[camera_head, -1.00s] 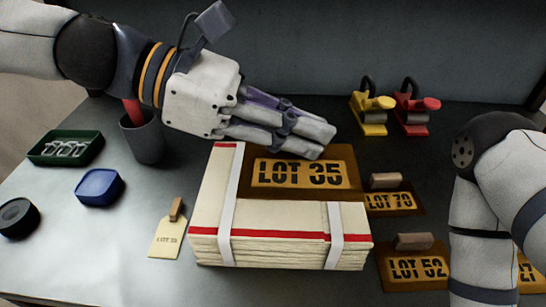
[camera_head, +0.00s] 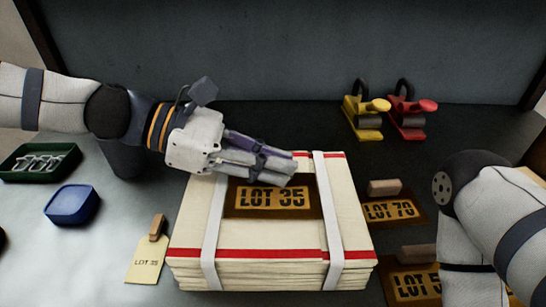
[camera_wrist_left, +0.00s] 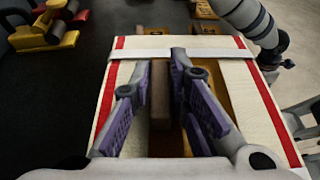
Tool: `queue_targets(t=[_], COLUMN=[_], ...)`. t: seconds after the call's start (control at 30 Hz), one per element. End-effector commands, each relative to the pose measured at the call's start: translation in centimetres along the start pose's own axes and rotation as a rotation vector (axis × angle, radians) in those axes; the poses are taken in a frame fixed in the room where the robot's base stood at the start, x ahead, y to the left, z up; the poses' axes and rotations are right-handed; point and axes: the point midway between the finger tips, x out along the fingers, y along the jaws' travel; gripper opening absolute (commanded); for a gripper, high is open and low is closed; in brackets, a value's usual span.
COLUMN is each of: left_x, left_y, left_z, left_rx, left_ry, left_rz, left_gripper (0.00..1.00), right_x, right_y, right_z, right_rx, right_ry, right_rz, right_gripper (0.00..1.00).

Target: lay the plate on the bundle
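The dark brown plate (camera_head: 315,206) with a yellow LOT 35 panel is level over the top of the white bundle (camera_head: 270,240), between its two pale straps. I cannot tell whether it touches the paper. My left gripper (camera_head: 285,172) reaches in from the left over the plate's back part. In the left wrist view its fingertips (camera_wrist_left: 161,68) are on both sides of the plate's wooden handle (camera_wrist_left: 160,95), close against it. The bundle (camera_wrist_left: 255,110) with red stripes shows below. My right arm shows at the right; its gripper is out of view.
The LOT 70 plate (camera_head: 390,211) and another plate (camera_head: 415,285) lie right of the bundle. Yellow (camera_head: 365,120) and red (camera_head: 408,120) clamp-like tools stand behind. A tag (camera_head: 147,262), blue box (camera_head: 72,204) and green tray (camera_head: 40,162) are at left.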

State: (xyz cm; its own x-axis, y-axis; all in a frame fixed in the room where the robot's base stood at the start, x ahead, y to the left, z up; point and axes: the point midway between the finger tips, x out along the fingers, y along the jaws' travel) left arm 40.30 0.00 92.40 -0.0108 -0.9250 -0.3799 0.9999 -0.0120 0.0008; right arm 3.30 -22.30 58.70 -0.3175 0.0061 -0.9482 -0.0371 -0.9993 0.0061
Motion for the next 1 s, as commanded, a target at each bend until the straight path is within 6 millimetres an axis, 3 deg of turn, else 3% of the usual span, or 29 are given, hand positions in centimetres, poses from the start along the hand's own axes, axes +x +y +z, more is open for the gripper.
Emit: queue_targets(t=[0.07,0.4,0.47,0.8,1.0], left_x=[0.0,-0.2,-1.2,-10.0,-12.1], left_y=[0.0,0.0,0.1,0.0,0.0], left_z=[0.0,0.4,0.5,0.7,0.4], left_rx=[0.0,0.001,0.001,0.004,-0.001], left_ry=[0.001,0.0,0.001,0.0,0.001], left_rz=[-0.001,-0.001,0.003,0.005,0.0], left_gripper=[0.35,0.35,0.35,0.35,0.35], right_x=[0.0,-0.1,-0.3,-2.1,-2.3], right_y=[0.0,0.0,0.0,-0.1,-0.1], right_z=[0.0,0.0,-0.1,-1.0,-1.1], right_rx=[0.0,0.0,0.0,0.001,0.001], right_ry=[0.0,0.002,0.008,0.054,0.061], right_rz=[0.0,0.0,0.0,-0.003,-0.003], right_gripper=[0.4,0.4,0.4,0.4,0.4])
